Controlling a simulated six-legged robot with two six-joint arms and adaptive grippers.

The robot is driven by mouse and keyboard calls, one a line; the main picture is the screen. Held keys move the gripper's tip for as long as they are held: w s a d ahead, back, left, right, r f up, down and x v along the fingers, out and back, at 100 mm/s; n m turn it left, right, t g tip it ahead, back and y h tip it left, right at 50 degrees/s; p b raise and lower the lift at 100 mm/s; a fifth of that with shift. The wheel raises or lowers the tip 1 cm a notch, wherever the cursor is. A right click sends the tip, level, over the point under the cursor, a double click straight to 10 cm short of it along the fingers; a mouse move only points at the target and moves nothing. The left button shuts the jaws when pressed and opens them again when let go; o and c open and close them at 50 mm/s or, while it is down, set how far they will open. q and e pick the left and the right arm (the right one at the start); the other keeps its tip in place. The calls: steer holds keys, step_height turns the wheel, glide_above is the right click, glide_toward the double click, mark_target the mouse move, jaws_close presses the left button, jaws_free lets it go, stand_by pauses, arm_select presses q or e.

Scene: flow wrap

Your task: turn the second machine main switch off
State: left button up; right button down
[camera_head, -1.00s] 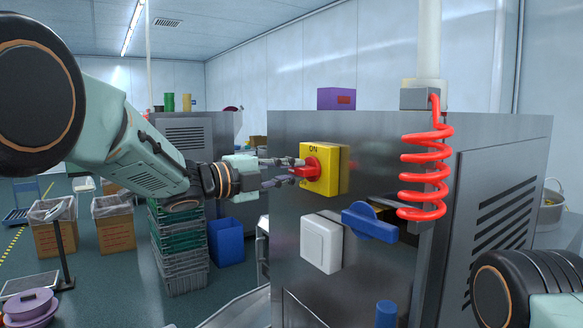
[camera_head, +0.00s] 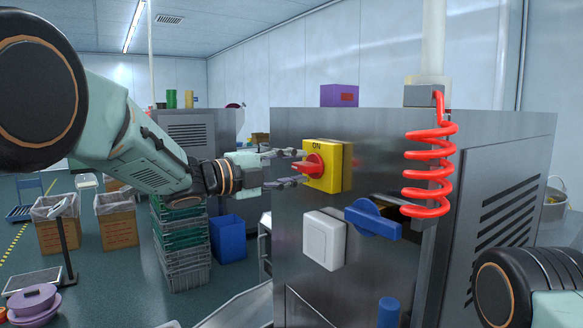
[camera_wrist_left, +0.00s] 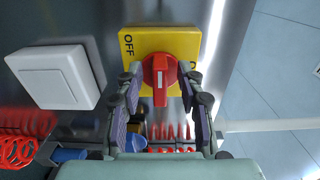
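The yellow main switch box (camera_head: 341,168) is on the front of the steel machine, with "ON" at its top in the head view. Its red knob (camera_head: 314,164) faces my left gripper (camera_head: 303,167). In the left wrist view the box (camera_wrist_left: 190,42) shows "OFF" at its upper left and part of "ON" at right. There the red knob (camera_wrist_left: 160,73) has its bar upright in the picture, with a white mark. My left gripper (camera_wrist_left: 160,88) is open, one finger on each side of the knob, with visible gaps. My right gripper is out of view.
A white rocker switch (camera_head: 323,240) and a blue handle (camera_head: 373,219) sit below the yellow box. A red coiled hose (camera_head: 428,171) hangs to the right. Stacked crates (camera_head: 184,250) and a blue bin (camera_head: 228,238) stand at left behind my arm.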

arm_select(q)
steer(key=v, duration=1.2)
steer(key=shift+a, duration=0.1)
